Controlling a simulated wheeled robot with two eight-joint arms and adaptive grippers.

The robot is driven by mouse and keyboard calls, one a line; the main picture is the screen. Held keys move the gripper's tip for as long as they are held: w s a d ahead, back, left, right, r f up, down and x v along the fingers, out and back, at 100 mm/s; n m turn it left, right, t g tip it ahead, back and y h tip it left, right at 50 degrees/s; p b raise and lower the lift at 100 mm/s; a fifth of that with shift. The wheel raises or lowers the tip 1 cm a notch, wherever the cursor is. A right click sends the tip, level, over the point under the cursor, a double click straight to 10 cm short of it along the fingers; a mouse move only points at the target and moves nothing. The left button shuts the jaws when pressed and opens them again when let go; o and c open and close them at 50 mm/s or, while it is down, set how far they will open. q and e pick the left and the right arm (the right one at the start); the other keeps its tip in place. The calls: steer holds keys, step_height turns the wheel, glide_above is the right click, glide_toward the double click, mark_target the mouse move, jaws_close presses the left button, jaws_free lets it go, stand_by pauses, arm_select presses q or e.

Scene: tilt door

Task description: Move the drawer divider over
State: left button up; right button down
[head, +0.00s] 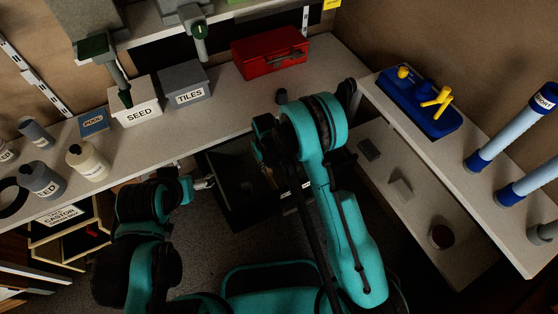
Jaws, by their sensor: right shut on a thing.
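A dark drawer (236,214) is pulled out below the bench, at the middle of the head view. My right arm reaches over it, and its wrist hides much of the inside. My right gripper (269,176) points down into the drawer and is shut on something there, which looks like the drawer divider. The divider is too dark and covered to make out clearly. My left gripper (205,183) is at the drawer's left side, low and small in view. I cannot tell whether its fingers are open, or whether they touch the drawer.
A blue tray (418,103) with yellow parts is on the right counter. An open wooden drawer (75,238) is at lower left.

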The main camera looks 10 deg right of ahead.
steer(key=shift+s+a, duration=0.2)
steer(key=shift+a, duration=0.3)
steer(key=c, duration=1.4)
jaws_free()
steer(key=shift+a, duration=0.1)
steer(key=shift+c, duration=0.2)
step_height(320, 180, up, 12)
steer(key=shift+r, duration=0.1)
